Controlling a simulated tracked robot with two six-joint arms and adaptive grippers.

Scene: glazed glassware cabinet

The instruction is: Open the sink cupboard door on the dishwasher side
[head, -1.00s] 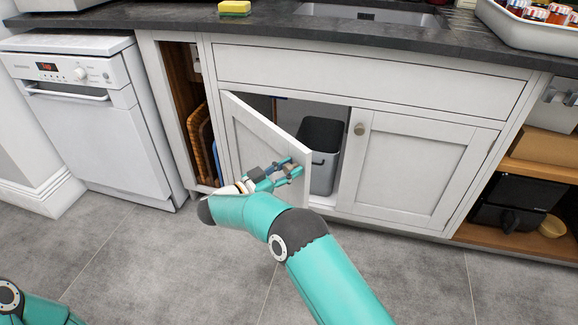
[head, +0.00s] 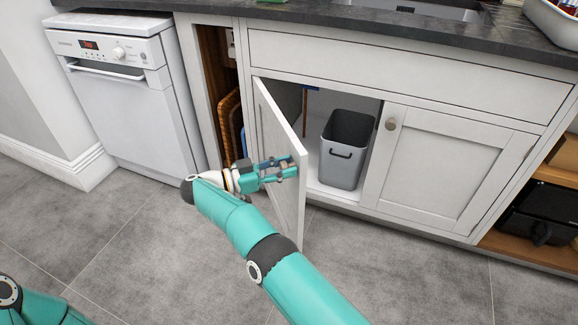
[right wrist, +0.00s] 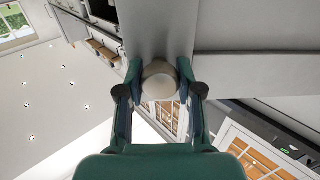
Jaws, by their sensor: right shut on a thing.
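The sink cupboard's left door (head: 284,165), on the dishwasher side, stands well open, swung out toward me on its left hinge. My right gripper (head: 287,168) is at the front face of this door near its free edge. In the right wrist view the gripper (right wrist: 159,85) is shut on the door's round pale knob (right wrist: 160,80), with a finger on each side of it. The knob is hidden by the fingers in the head view. The right door (head: 433,168) is closed, with its round knob (head: 390,123) in sight. My left gripper is out of view.
A grey bin (head: 345,150) stands inside the open cupboard. The white dishwasher (head: 135,100) is at the left, past a narrow open slot with trays (head: 231,125). Open shelves with a black appliance (head: 535,215) are at the right. The grey floor (head: 130,240) in front is clear.

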